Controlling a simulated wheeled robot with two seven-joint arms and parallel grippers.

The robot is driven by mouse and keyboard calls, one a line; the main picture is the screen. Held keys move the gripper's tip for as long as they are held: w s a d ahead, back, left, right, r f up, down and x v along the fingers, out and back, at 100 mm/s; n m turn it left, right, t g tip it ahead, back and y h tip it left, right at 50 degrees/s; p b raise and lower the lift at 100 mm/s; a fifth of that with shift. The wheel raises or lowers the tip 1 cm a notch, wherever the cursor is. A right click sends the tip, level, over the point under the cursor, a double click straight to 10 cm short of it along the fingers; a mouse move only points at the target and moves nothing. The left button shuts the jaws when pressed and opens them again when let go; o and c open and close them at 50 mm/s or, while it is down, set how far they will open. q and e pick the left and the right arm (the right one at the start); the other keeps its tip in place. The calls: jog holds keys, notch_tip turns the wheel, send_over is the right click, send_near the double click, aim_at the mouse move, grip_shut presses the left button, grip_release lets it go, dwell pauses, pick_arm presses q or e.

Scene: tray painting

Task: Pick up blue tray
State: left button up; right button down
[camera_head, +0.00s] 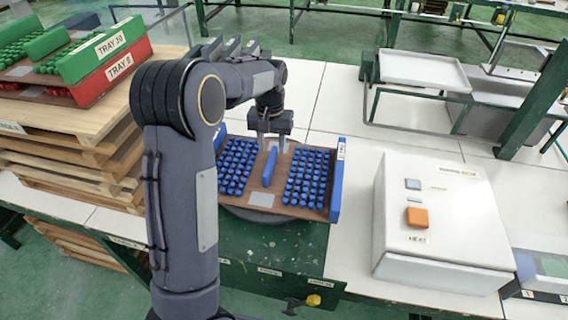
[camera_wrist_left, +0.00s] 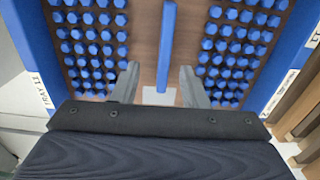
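The blue tray (camera_head: 337,190) lies on the work table. It has blue side walls, a brown base, rows of blue pegs and a raised blue bar (camera_head: 270,167) along its middle. My left gripper (camera_head: 271,143) is over the far part of the tray, near the bar's far end. In the left wrist view the tray (camera_wrist_left: 32,35) fills most of the picture. The left gripper's two fingers (camera_wrist_left: 160,70) are apart and empty, with the bar (camera_wrist_left: 167,45) ahead of the gap between them. My left arm hides part of the tray's left side. My right gripper is not in view.
A white control box (camera_head: 430,225) with an orange button stands right of the tray. Stacked wooden pallets (camera_head: 70,150) with a red tray (camera_head: 100,82) and green trays (camera_head: 95,58) are at the left. A metal rack (camera_head: 425,72) stands behind. White table surface is clear behind the tray.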

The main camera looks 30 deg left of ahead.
aim_at(270, 160)
pick_arm(q)
jog(key=shift+w+f, duration=0.15)
jog(key=shift+f, duration=0.25)
jog(key=f, duration=0.4)
jog(key=f+p, duration=0.1)
jog(key=f, duration=0.2)
jog(key=shift+s+a, duration=0.2)
jog(key=shift+a, duration=0.15)
grip_shut()
dwell(0.7)
